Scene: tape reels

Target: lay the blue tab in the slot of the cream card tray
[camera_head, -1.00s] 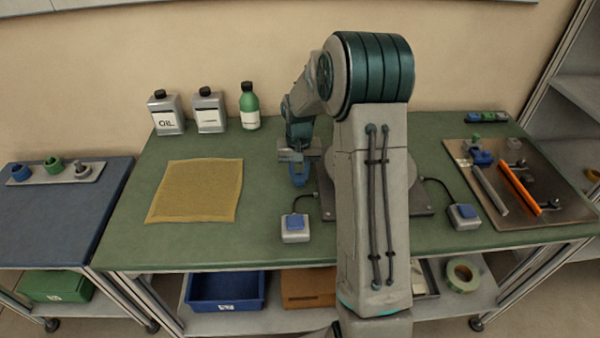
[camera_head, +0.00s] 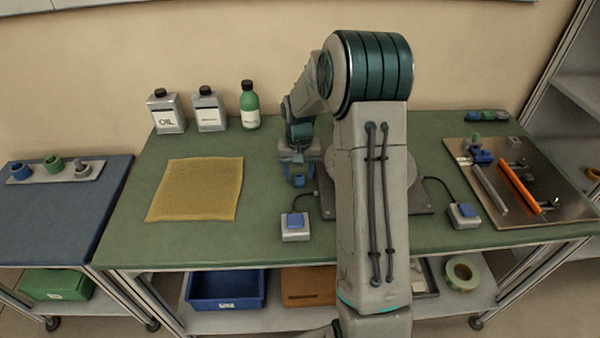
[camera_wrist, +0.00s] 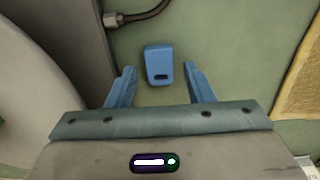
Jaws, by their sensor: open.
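A blue tab (camera_wrist: 159,63), a rounded block with a dark slot near one end, lies on the green bench top in the wrist view. My gripper (camera_wrist: 158,86) is open and empty, with its two blue fingers spread either side of the tab's line and the tab just beyond the fingertips. In the head view my gripper (camera_head: 299,181) hangs low over the bench, left of the arm's base; blue there is hard to split between fingers and tab. I cannot make out the cream card tray for certain in either view.
A grey switch box with a blue top (camera_head: 295,235) and its cable sit in front of my gripper. A tan mat (camera_head: 197,190) lies left; bottles (camera_head: 210,110) stand behind. A metal plate (camera_head: 545,207) with an orange bar is right. A light strip (camera_head: 40,178) holds rings on the left bench.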

